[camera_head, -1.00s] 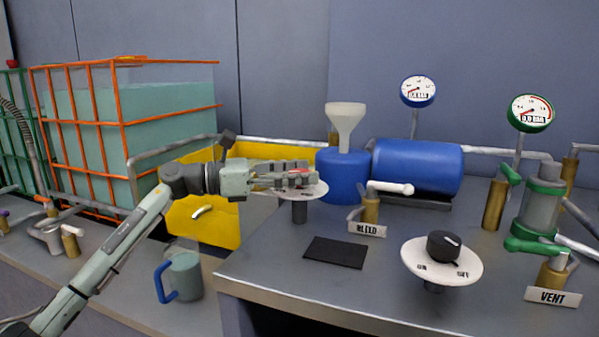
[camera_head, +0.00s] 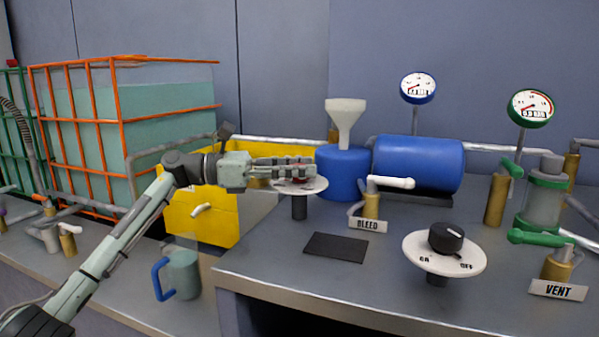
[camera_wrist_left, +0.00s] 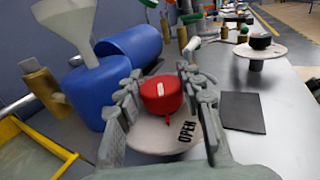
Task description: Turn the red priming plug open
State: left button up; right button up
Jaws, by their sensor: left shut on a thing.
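The red priming plug (camera_wrist_left: 161,95) is a round red knob with a white mark on top and a small red pointer. It stands on a white disc (camera_wrist_left: 150,135) lettered OPEN, with the word to the right of the pointer in the left wrist view. In the head view only a sliver of red shows under the fingers, above the white disc (camera_head: 316,187). My left gripper (camera_head: 305,168) reaches in from the left, level, with its fingers on both sides of the plug, shut on it. In the left wrist view, the fingers (camera_wrist_left: 160,88) flank it. My right gripper is not in view.
A blue tank with a white funnel (camera_head: 345,118) stands close behind the disc. The BLEED valve (camera_head: 371,205) is to its right. A black-knobbed dial (camera_head: 446,240) stands near the front edge. A dark mat (camera_head: 336,247) lies on bare bench. A yellow bin (camera_head: 215,218) is below my arm.

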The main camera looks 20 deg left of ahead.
pick_arm(q)
jog(key=o, duration=1.2)
jog(key=v, duration=1.2)
jog(key=shift+a, duration=0.1)
